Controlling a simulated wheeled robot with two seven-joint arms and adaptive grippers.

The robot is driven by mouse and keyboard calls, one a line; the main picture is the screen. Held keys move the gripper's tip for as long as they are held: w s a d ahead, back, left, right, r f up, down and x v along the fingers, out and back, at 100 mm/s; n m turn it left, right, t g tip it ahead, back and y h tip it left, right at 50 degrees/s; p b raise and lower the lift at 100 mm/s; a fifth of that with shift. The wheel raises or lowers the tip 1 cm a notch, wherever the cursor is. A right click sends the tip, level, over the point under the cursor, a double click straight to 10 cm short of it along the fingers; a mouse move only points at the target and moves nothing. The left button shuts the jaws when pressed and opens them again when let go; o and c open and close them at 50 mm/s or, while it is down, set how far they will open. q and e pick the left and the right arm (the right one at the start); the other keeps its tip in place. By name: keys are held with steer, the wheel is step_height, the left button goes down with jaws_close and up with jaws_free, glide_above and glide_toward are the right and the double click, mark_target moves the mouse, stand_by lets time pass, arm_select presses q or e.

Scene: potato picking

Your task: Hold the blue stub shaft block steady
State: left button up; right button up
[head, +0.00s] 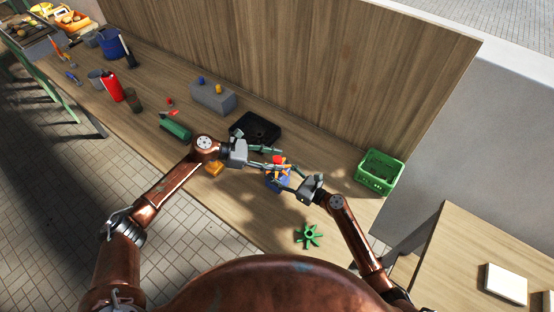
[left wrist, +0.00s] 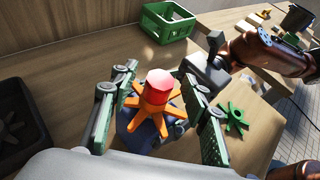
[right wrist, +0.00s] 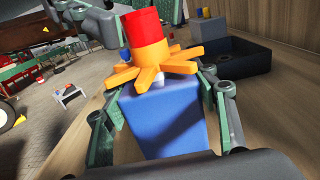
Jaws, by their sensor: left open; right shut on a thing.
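The blue stub shaft block (head: 270,184) is on the table between my grippers. In the right wrist view the blue block (right wrist: 165,118) is between the fingers of my right gripper (right wrist: 165,125), which is shut on it. An orange star wheel (right wrist: 155,68) sits on top of the block, with a red cylinder (right wrist: 146,27) above it; a little of the pale shaft shows beneath the wheel. My left gripper (left wrist: 155,100) is open, its fingers on either side of the red cylinder (left wrist: 158,86) and orange star wheel (left wrist: 152,112). The block's base is partly hidden.
A green star wheel (head: 308,236) lies near the front edge. A green crate (head: 380,172) stands right, a black tray (head: 250,140) behind.

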arm_select(q)
steer(key=v, duration=1.1)
arm_select(e)
steer(key=shift+f, duration=0.15)
steer(key=o, duration=1.8)
steer(key=shift+c, duration=0.2)
